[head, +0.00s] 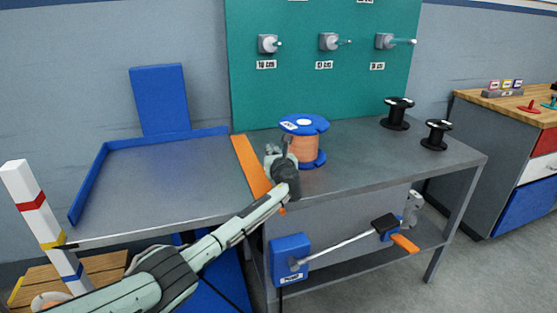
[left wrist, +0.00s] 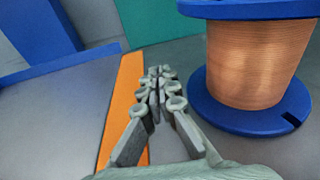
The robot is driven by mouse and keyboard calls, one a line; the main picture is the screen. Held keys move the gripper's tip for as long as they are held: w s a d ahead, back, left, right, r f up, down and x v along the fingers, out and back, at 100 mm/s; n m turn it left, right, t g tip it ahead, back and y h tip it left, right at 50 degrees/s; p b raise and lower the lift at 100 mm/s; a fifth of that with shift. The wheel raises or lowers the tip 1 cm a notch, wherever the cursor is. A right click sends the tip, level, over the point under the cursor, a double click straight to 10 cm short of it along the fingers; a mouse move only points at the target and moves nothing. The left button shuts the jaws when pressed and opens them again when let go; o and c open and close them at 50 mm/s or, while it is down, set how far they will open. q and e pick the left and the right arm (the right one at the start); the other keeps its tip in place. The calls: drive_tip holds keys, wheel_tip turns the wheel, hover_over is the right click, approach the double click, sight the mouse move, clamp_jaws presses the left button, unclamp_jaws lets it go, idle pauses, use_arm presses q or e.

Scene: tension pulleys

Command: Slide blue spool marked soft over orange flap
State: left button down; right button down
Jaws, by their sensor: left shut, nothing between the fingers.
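The blue spool (head: 305,125), wound with copper-coloured wire, stands upright on the grey bench just right of the orange flap (head: 249,166). A white label is on its top flange; its word is too small to read. My left gripper (head: 274,152) is shut and empty, low over the flap and in front of the spool's left side. In the left wrist view the shut fingers (left wrist: 160,75) lie between the flap (left wrist: 122,100) and the spool (left wrist: 255,62), with a gap to the spool's lower flange. My right gripper is not in view.
Two black spools (head: 396,113) (head: 436,134) stand farther right on the bench (head: 350,160). Left of the flap is a bare grey surface (head: 165,175) with a blue rim. A green board (head: 320,85) with pegs stands behind.

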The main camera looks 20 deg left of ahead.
use_arm(q)
drive_tip(key=shift+d+f+v, duration=0.1)
drive_tip(key=shift+f+v, duration=0.05)
drive_tip(key=shift+v, duration=1.05)
drive_tip(key=shift+d+f+v, duration=0.15)
drive_tip(key=shift+v, duration=1.05)
drive_tip(key=shift+d+f+v, duration=0.1)
drive_tip(key=shift+f+v, duration=0.05)
drive_tip(key=shift+v, duration=1.1)
drive_tip(key=shift+w+f, duration=0.1)
